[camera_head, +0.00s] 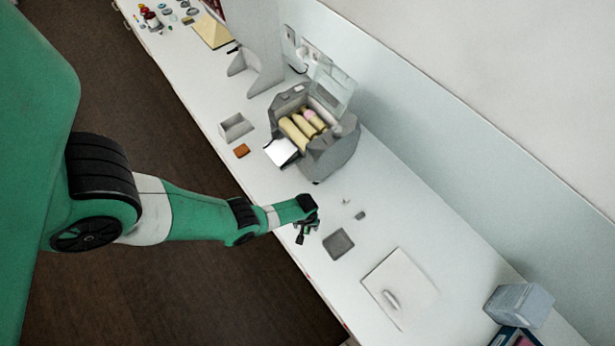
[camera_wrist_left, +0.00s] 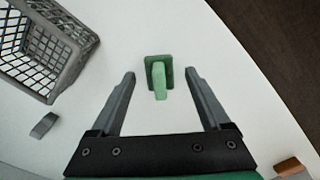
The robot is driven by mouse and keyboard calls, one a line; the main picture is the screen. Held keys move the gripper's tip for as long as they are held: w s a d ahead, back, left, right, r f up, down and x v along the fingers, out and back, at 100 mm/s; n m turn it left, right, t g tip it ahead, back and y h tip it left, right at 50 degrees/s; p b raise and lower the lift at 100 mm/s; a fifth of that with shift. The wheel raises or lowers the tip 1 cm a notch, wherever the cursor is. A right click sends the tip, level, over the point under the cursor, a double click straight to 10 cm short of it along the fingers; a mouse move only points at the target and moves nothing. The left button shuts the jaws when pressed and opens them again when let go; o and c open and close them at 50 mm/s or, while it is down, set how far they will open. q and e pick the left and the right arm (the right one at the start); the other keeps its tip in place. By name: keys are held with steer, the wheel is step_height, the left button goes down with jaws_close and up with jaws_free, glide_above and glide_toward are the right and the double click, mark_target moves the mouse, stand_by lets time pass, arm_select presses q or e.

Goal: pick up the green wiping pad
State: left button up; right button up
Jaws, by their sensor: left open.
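The green wiping pad (camera_wrist_left: 159,70) lies on the white counter in the left wrist view, a dark green base with a lighter green grip on top. It sits ahead of my left gripper (camera_wrist_left: 160,76), about midway between the two fingertips and apart from both. My left gripper is open and empty. In the head view my left gripper (camera_head: 308,231) is over the counter near its front edge; I cannot make out the pad clearly there. My right gripper is in neither view.
A grey mesh basket (camera_wrist_left: 40,48) stands left of the gripper, with a small grey piece (camera_wrist_left: 45,125) near it. A grey machine with yellow rollers (camera_head: 318,140) stands farther along the counter. An orange-brown block (camera_head: 241,150) and a white board (camera_head: 400,285) lie on it.

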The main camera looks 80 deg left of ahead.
arm_select(q)
jaws_close()
steer(key=shift+r, duration=0.2)
stand_by(0.3)
